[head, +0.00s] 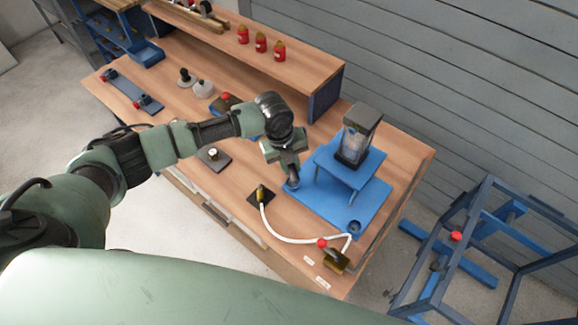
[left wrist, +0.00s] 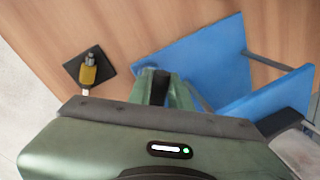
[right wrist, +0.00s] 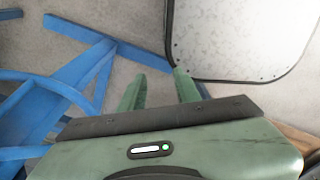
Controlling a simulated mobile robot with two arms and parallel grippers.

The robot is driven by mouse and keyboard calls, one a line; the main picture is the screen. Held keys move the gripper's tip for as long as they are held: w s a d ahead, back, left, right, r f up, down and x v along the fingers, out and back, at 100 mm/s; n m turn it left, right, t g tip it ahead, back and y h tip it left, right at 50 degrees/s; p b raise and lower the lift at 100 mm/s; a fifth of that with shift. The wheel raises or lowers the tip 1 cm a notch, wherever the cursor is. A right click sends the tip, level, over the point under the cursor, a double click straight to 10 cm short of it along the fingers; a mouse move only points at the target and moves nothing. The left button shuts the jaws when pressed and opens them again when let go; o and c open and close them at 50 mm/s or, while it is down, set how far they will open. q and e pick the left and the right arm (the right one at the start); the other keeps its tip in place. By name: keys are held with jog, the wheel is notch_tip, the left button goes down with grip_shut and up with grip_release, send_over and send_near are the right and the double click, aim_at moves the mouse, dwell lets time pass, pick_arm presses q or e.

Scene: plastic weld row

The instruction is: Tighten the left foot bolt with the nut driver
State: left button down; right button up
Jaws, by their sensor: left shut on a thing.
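My left gripper (head: 288,168) is shut on the dark nut driver (left wrist: 158,88), mostly hidden by the fingers. It is over the left corner of the blue base plate (head: 315,208). The tool's lower end meets or hovers just above the plate there; I cannot tell which. The left foot bolt is hidden beneath it. A raised blue stand on the plate carries a unit with a clear bowl (head: 356,143). The right foot spot (head: 354,227) shows as a dark round at the plate's near corner. My right gripper (right wrist: 160,88) is open and empty, above the floor.
A brass fitting on a black pad (head: 262,195) sits left of the plate, with a white hose (head: 278,236) running to a brass block (head: 337,262). A dark square pad (head: 214,156) lies further left. A blue frame (head: 470,250) stands right of the bench.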

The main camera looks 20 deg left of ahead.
pick_arm(q)
jog(key=m, duration=0.2)
jog(key=m+b, duration=0.1)
jog(key=shift+s+d+f+g, duration=0.1)
jog(key=shift+d+f+g, duration=0.2)
jog(key=shift+d, duration=0.1)
jog(key=m, duration=0.1)
jog(key=m+b, duration=0.2)
jog(key=m, duration=0.1)
jog(key=shift+d+f+g, duration=0.1)
jog(key=shift+d+g, duration=0.2)
jog(key=m+b, duration=0.1)
jog(key=m, duration=0.1)
jog(key=m+b, duration=0.1)
jog(key=m, duration=0.1)
jog(key=shift+d+g+b, duration=0.3)
jog(key=shift+g, duration=0.1)
jog(key=shift+r+m, duration=0.2)
jog(key=shift+m, duration=0.6)
jog(key=shift+r, duration=0.2)
jog(key=shift+w+r, duration=0.1)
jog(key=shift+w, duration=0.1)
jog(key=shift+r+p, duration=0.8)
jog(key=shift+r, duration=0.2)
